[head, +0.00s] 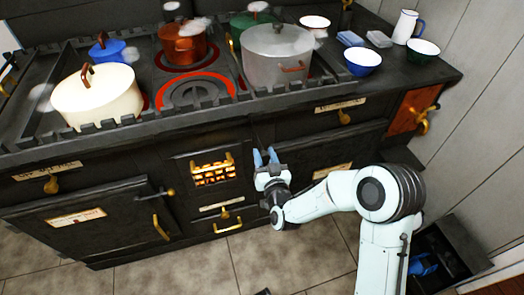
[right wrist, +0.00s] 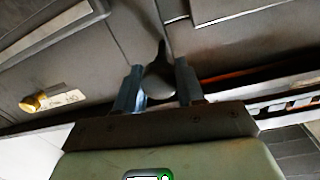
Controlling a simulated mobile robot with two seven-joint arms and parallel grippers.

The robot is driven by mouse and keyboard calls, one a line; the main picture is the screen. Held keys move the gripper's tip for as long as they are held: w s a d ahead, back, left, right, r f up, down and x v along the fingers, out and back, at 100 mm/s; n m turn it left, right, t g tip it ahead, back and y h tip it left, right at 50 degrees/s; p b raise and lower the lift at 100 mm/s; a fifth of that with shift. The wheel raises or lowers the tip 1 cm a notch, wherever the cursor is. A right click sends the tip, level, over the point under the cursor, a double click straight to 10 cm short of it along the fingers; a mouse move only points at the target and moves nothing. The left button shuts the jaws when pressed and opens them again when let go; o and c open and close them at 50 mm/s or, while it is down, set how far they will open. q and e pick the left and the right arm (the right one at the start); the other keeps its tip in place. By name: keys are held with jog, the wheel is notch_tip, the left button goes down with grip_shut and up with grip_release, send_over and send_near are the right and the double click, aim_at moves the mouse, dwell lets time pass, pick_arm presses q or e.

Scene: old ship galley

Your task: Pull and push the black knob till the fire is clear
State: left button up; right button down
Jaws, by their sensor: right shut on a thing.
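The black knob (right wrist: 158,78) shows in the right wrist view as a dark rounded end on a thin rod, between the two blue-grey fingers. My right gripper (head: 265,157) is at the stove front, just right of the fire grate; it also shows in the right wrist view (right wrist: 158,88). It is shut on the knob. In the head view the fingers and hand hide most of the knob. The fire (head: 212,173) glows orange-yellow behind brass bars in the stove front. My left gripper is not in view.
The black stove top carries a cream pot (head: 97,97), a grey pot (head: 277,62), a copper pot (head: 183,46) and a glowing ring (head: 195,92). Brass handles (head: 160,228) stick out from the doors. An open dark box (head: 450,245) stands at lower right. Tiled floor lies in front.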

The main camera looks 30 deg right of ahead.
jog(key=shift+s+a, duration=0.15)
jog(key=shift+s, duration=0.4)
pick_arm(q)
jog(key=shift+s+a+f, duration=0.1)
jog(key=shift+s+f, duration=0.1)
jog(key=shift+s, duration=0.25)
pick_arm(e)
jog(key=shift+w, duration=0.1)
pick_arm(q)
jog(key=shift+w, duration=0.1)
pick_arm(e)
jog(key=c, duration=0.7)
grip_release()
jog(key=shift+s+a, duration=0.1)
jog(key=shift+s, duration=0.35)
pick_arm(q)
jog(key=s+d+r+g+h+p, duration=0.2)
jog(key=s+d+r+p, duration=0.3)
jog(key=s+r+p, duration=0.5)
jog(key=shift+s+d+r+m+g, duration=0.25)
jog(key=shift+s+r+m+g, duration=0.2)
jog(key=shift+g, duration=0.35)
pick_arm(e)
jog(key=v, duration=1.2)
jog(key=shift+s, duration=0.2)
